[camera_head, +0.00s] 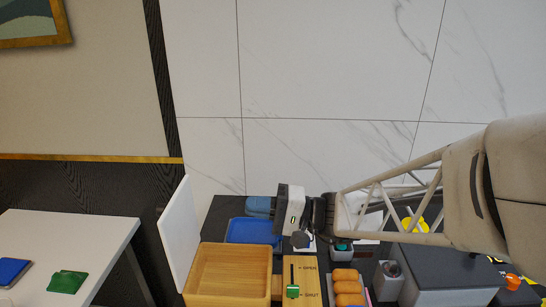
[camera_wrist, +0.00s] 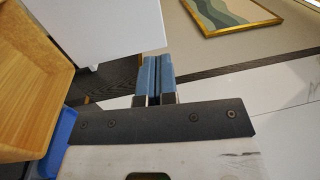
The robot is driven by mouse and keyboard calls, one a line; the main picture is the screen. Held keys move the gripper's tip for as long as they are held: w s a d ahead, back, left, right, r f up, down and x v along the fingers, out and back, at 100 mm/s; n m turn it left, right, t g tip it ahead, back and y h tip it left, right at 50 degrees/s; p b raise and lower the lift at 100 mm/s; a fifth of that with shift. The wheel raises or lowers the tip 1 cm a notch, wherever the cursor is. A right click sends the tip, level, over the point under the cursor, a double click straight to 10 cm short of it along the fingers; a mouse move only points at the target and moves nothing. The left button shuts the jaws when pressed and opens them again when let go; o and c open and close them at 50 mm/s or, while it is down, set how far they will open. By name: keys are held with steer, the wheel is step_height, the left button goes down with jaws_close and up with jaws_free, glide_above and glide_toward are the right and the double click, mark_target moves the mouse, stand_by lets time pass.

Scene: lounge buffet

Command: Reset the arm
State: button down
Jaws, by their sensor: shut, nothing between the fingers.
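My arm reaches in from the right in the head view, stretched leftward over the dark counter. My gripper (camera_head: 257,206) is at its end, above the back of a blue tray (camera_head: 236,232). In the wrist view the two blue fingers of my gripper (camera_wrist: 154,62) lie side by side, pressed together with nothing between them. The fingers touch no object that I can see.
A wooden box (camera_head: 190,290) stands at the counter's front left, beside a white upright panel (camera_head: 178,232). A wooden board (camera_head: 308,272) with a green-handled slider, bread rolls (camera_head: 347,285) and a dark box (camera_head: 440,270) stand rightward. A white table (camera_head: 95,228) is at left.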

steer(key=shift+s, duration=0.1)
stand_by(0.3)
steer(key=s+d+f+g+h, duration=0.2)
steer(key=s+d+f+h, duration=0.1)
steer(key=s+d+h, duration=0.6)
steer(key=s+d+t+h, duration=0.2)
steer(key=s+d+h, duration=0.1)
steer(key=d+h, duration=0.2)
steer(key=s+d+t+h, duration=0.2)
steer(key=d+h, duration=0.3)
steer(key=d, duration=0.5)
steer(key=shift+s+r+t+h, duration=0.3)
steer(key=shift+s+r, duration=0.1)
steer(key=shift+s, duration=0.05)
steer(key=c, duration=1.8)
jaws_free()
